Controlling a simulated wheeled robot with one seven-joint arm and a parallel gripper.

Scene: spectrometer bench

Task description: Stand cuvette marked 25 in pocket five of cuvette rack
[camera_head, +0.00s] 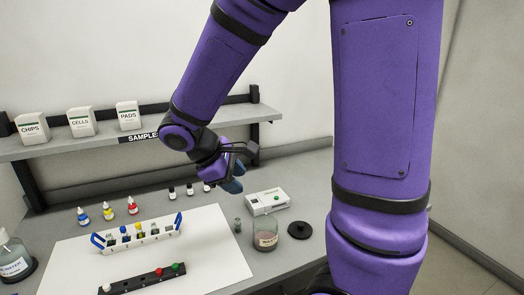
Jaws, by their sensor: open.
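The white cuvette rack (160,238) with blue end handles stands on the white mat, left of my gripper. Small pieces with blue (123,229) and yellow (138,226) tops stand in its left half; small pocket marks run along its front but are too small to read surely. A black strip (132,284) in front holds pieces with white (105,287), red (159,271) and green (177,267) tops. I cannot make out a 25 on any piece. My gripper (232,182) is open, above the bench's back part, with blue fingertips, apart from the rack; nothing shows in it.
A small grey vial (237,225), white instrument (268,202), labelled jar (266,236) and black round lid (299,229) stand at right. Dropper bottles (107,211) stand behind the rack. A shelf (70,141) with boxes runs along the back. The mat (215,250) is clear at right.

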